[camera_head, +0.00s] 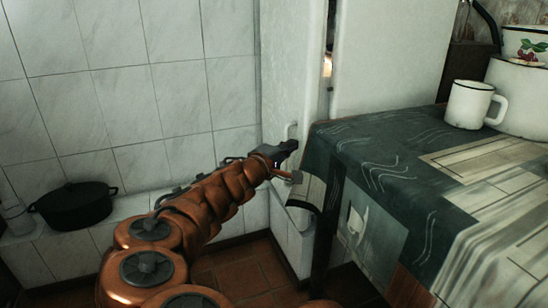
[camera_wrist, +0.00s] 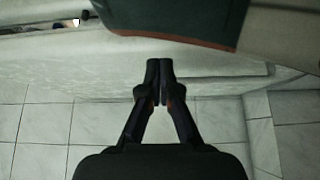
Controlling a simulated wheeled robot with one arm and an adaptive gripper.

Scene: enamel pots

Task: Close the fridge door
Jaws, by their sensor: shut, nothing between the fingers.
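The white fridge door (camera_head: 288,70) stands slightly ajar, with a narrow dark gap between it and the white fridge body (camera_head: 388,55). A small light handle (camera_head: 292,131) is on the door just above my gripper. My gripper (camera_head: 290,148) is shut and empty, in front of the lower part of the door, beside the table corner. In the wrist view, the shut fingertips (camera_wrist: 160,68) lie over the pale door surface (camera_wrist: 85,72); I cannot tell whether they touch it. Part of the gap shows at the top left there. The fridge's lower part is hidden behind the table.
A table with a dark patterned cloth (camera_head: 400,165) stands close right of my gripper. It bears a white mug (camera_head: 468,104) and a large white pot (camera_head: 520,95). A black pot (camera_head: 74,205) sits on a tiled ledge at left. Tiled floor (camera_head: 235,270) shows below my arm.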

